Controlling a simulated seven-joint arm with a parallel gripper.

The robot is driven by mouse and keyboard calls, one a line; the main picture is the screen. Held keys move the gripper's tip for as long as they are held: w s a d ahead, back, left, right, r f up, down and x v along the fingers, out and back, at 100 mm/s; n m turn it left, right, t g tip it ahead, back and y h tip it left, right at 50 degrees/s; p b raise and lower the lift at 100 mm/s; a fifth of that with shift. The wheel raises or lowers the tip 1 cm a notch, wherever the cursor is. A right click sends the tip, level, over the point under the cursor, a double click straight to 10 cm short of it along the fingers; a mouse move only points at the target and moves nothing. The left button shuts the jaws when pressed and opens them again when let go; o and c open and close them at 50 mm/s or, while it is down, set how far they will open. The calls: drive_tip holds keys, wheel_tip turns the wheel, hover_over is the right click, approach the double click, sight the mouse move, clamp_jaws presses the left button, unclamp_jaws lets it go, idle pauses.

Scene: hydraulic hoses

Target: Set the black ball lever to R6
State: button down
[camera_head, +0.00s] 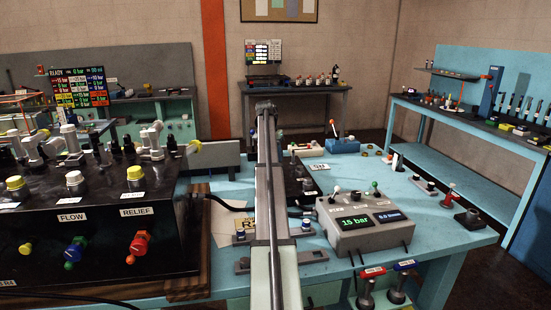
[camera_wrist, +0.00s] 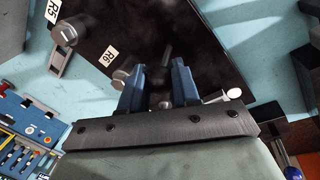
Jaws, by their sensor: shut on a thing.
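My gripper (camera_wrist: 159,72) shows in the wrist view, its two blue fingers standing over a black panel (camera_wrist: 207,45). They are closed on a dark part between them, which I take to be the black ball lever (camera_wrist: 156,77); it is mostly hidden and its exact tilt cannot be told. The white R6 label (camera_wrist: 104,55) is on the panel just left of the fingers, and the R5 label (camera_wrist: 54,10) is further up and left. In the head view my arm hides the gripper and most of the black panel (camera_head: 292,178).
In the head view, a grey control box (camera_head: 375,236) with small levers stands right of my arm, and a large black hydraulic block (camera_head: 100,250) at left.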

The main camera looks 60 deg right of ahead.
drive_tip(key=shift+w+d+y, duration=0.15)
drive_tip(key=shift+w+y, duration=0.05)
drive_tip(key=shift+y, duration=0.1)
drive_tip(key=c, duration=0.8)
unclamp_jaws()
drive_tip(key=shift+c, duration=0.2)
wheel_tip(320, 180, up, 7)
drive_tip(key=w, duration=0.1)
drive_tip(key=shift+w+r, duration=0.15)
drive_tip(key=shift+w, duration=0.2)
drive_tip(key=shift+c, duration=0.3)
